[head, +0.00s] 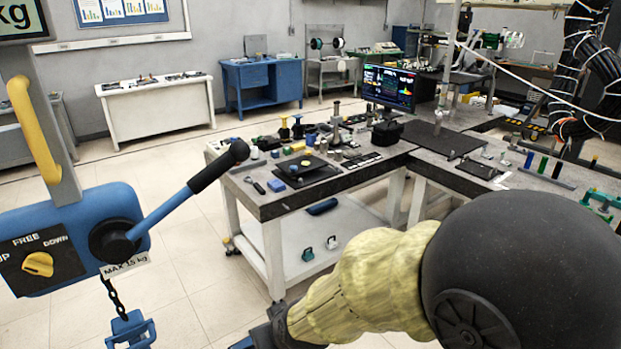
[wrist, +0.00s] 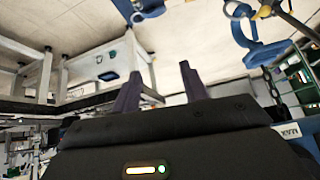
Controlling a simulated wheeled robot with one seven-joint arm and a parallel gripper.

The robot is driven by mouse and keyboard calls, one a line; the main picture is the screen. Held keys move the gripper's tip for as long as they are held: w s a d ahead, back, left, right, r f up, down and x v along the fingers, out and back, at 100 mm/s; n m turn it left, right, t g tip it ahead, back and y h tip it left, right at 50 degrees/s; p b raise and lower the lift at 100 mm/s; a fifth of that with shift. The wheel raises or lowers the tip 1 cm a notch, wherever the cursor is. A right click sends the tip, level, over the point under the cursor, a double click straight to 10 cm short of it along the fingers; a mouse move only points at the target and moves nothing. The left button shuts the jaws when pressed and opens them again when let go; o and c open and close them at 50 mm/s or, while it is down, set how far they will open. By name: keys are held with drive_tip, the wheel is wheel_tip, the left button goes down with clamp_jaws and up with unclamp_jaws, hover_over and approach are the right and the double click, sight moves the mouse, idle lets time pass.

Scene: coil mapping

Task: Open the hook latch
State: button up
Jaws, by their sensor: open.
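A blue hook block (head: 131,331) hangs on a dark chain below the blue hoist body (head: 75,240), cut off by the bottom edge of the head view. Its latch cannot be made out there. In the wrist view, a blue curved hook-like part (wrist: 252,42) with a brassy piece shows at the upper right, beyond my fingers. My gripper (wrist: 160,88) is open, its two dark fingers apart with nothing between them. It is apart from the blue part in the picture. In the head view my fingers are out of frame, and only my forearm shows at the bottom.
The hoist has a black-gripped lever (head: 180,204) and a yellow knob (head: 38,264). A workbench (head: 270,208) with many small items stands behind my arm. Pale floor (head: 185,270) lies open between hoist and bench.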

drive_tip(key=s+d+r+m+g+h+p, duration=0.1)
drive_tip(key=s+d+m+h, duration=0.1)
drive_tip(key=d, duration=0.9)
drive_tip(key=s+d+r+m+g+h+p, duration=0.1)
drive_tip(key=s+d+m+g+h+p, duration=0.1)
drive_tip(key=d, duration=0.9)
drive_tip(key=shift+s+d+m, duration=0.15)
drive_tip(key=shift+m, duration=0.75)
drive_tip(key=shift+c, duration=0.2)
drive_tip(key=shift+c, duration=0.6)
